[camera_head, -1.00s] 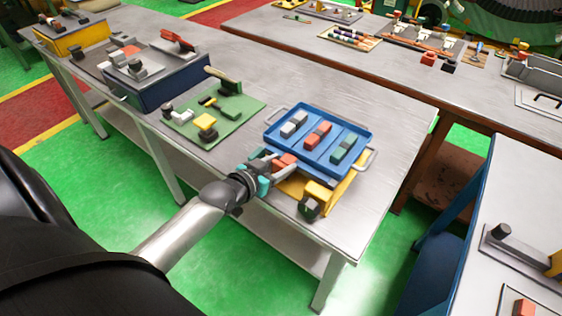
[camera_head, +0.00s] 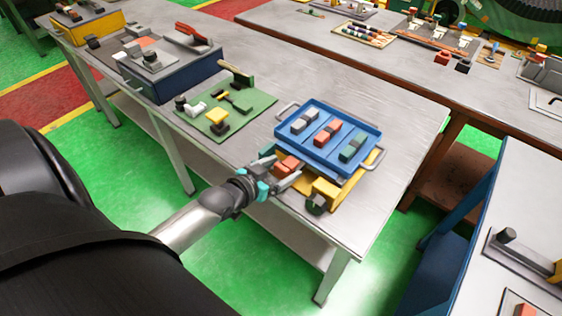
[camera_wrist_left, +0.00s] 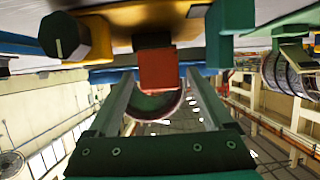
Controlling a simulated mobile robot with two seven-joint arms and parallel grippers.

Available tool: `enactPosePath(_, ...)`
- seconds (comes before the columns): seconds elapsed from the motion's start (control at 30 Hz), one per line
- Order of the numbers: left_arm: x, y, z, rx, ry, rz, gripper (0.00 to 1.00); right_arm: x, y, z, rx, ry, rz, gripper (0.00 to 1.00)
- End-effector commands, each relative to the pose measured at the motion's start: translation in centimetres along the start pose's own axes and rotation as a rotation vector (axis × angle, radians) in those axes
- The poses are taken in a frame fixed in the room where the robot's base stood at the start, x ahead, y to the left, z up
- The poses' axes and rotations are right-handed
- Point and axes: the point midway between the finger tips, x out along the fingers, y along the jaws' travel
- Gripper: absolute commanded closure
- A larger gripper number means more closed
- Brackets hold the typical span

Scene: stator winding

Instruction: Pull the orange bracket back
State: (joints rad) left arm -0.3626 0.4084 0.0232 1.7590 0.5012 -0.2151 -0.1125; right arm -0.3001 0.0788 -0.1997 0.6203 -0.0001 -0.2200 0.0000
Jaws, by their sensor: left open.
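The orange bracket (camera_head: 287,165) is a small red-orange block at the left front edge of the yellow fixture, beside and below the blue tray (camera_head: 372,133). My left gripper (camera_head: 283,174) comes in from the left with its fingers at the bracket. In the left wrist view the bracket (camera_wrist_left: 158,70) shows between the tips of the two open fingers (camera_wrist_left: 159,82), with a visible gap to at least one finger. Whether a finger touches it is unclear. The bracket's far end is hidden under the fixture. My right gripper is not in view.
The yellow fixture (camera_head: 342,190) has a dark round knob (camera_head: 316,204) near the left gripper. A green board (camera_head: 255,101) with small parts lies to the left on the grey table (camera_head: 395,185). The table's right front corner is clear.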

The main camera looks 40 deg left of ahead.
Motion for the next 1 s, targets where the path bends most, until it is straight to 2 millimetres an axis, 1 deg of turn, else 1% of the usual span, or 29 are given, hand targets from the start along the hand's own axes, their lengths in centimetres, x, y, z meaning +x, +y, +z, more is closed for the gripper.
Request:
enactPosePath(0.17, -0.1, 0.0, 0.0, 0.000, 0.001, 0.000, 0.15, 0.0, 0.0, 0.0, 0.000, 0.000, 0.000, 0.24)
enactPosePath(0.33, -1.4, 0.0, 0.0, 0.000, 0.000, 0.000, 0.15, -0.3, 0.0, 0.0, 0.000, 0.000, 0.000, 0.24)
enactPosePath(1.0, -11.7, 0.0, 0.1, 0.002, -0.003, 0.000, 0.15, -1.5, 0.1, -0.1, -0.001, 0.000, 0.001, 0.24)
